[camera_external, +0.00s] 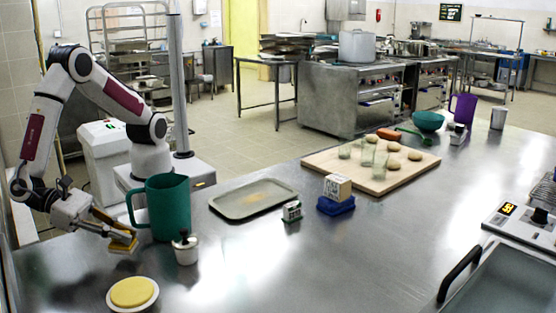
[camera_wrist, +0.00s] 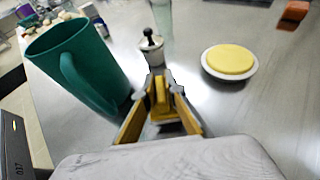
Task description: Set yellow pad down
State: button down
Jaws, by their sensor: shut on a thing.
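My gripper (camera_external: 118,232) is low over the left end of the steel counter, left of the green pitcher (camera_external: 166,205). It is shut on a small yellow pad (camera_external: 124,246), which also shows between the fingers in the wrist view (camera_wrist: 161,100). The pad's lower part is partly hidden by the fingers, and I cannot tell whether it touches the counter. A round yellow piece (camera_external: 132,291) lies on a white dish (camera_external: 113,307) nearer the camera; in the wrist view this yellow round (camera_wrist: 230,59) is right of my gripper.
A small white lidded jar (camera_external: 186,250) stands close to the right of the pad. A grey tray (camera_external: 253,215), a white-green block (camera_external: 292,211) and a box on a blue base (camera_external: 336,205) are farther right. The counter's front middle is clear.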

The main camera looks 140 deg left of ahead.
jog(key=shift+f, duration=1.15)
jog(key=shift+f, duration=0.15)
jog(key=c, duration=2.1)
grip_release()
jog(key=shift+r, duration=0.2)
jog(key=shift+v, duration=3.75)
jog(key=shift+w, duration=0.1)
